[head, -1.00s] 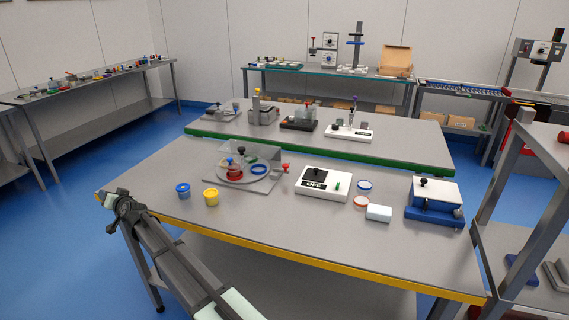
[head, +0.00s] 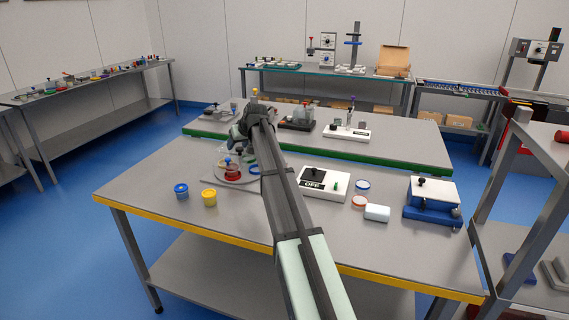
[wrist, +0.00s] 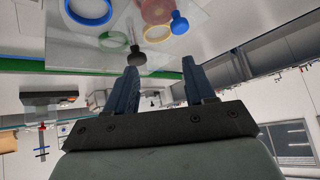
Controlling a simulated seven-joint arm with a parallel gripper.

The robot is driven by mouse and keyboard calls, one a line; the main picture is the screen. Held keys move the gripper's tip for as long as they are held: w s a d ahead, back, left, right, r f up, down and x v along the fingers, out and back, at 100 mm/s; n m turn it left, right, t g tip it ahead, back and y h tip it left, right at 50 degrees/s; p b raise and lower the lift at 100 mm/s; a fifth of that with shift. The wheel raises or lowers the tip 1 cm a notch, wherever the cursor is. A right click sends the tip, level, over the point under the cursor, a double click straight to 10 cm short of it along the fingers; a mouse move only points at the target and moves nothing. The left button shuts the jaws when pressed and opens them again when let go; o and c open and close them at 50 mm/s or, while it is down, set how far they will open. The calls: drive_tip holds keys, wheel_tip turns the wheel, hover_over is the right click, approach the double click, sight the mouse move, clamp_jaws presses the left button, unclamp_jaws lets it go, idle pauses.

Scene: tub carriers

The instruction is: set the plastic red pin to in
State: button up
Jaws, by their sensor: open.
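The device with a round turntable (head: 222,178) sits on the yellow-edged bench. It carries a red tub (head: 233,171) with a blue knob (head: 228,161) close by. The red pin on the device's right side is hidden behind my arm in the head view, and I cannot make it out in the wrist view. My gripper (head: 238,131) is above the back of the device, partly hidden by my own wrist. In the wrist view my gripper (wrist: 163,82) is open and empty. A black knob (wrist: 136,57) and a blue knob (wrist: 179,20) show beyond its fingers.
A blue tub (head: 181,191) and a yellow tub (head: 209,197) stand front left. A white box marked OFF (head: 324,183), a white block (head: 377,213) and a blue fixture (head: 433,199) stand to the right. The green-edged bench (head: 400,143) behind holds more devices. The front is clear.

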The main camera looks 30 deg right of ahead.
drive_tip(key=s+d+r+g+h, duration=0.1)
drive_tip(key=s+d+r+g, duration=0.1)
drive_tip(key=s+d, duration=0.45)
drive_tip(key=s+d+r+g+h, duration=0.1)
drive_tip(key=s+d, duration=0.3)
drive_tip(key=d, duration=0.6)
drive_tip(key=shift+m, duration=0.4)
drive_tip(key=x, duration=1.3)
drive_tip(key=shift+s+f, duration=0.2)
drive_tip(key=shift+f, duration=0.15)
clamp_jaws()
